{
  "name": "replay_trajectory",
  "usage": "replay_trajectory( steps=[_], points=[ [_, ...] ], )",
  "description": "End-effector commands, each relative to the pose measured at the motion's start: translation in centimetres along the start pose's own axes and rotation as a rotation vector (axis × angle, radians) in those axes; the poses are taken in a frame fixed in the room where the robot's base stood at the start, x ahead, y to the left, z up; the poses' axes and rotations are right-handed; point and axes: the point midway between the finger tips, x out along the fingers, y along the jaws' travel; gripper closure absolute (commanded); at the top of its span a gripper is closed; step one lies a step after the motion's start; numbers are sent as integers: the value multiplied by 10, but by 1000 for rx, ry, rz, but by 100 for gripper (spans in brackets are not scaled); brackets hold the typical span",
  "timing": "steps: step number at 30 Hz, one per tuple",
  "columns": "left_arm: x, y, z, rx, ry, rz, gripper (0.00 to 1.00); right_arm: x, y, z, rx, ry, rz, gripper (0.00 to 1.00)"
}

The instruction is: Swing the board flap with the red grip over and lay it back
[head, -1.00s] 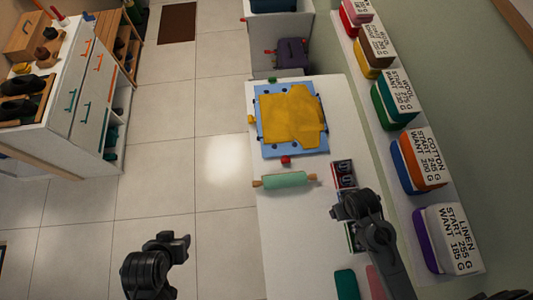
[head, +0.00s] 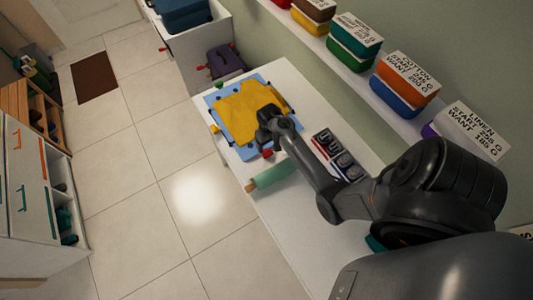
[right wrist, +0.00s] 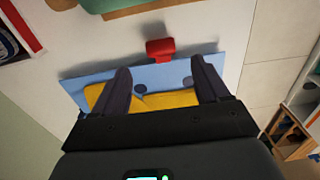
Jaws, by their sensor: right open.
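The light blue board (head: 246,151) lies flat on the white table with a yellow cloth (head: 238,108) spread over it. The red grip (head: 267,154) sticks out from the board's near edge. My right gripper (head: 268,117) is over the near part of the board and hides some of the cloth. In the right wrist view, my right gripper (right wrist: 163,86) is open and empty, its fingers apart over the board's edge (right wrist: 148,76). The red grip (right wrist: 160,48) shows beyond the fingertips and is not between them. My left gripper is out of view.
A green rolling pin (head: 272,174) lies close to the board's near side. Red-and-dark panels (head: 335,154) lie to its right. A shelf with labelled coloured bundles (head: 405,80) runs along the wall. The floor left of the table is clear.

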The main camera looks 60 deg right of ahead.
Motion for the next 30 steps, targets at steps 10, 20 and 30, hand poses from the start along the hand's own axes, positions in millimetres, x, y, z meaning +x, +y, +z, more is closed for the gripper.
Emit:
replay_trajectory(
  steps=[10,20,30],
  points=[
    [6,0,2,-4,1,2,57,56,0,1,-1,-3,2,26],
    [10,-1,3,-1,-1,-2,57,79,0,0,-1,1,2,26],
    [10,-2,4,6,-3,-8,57,80,0,0,-1,1,2,33]
  ],
)
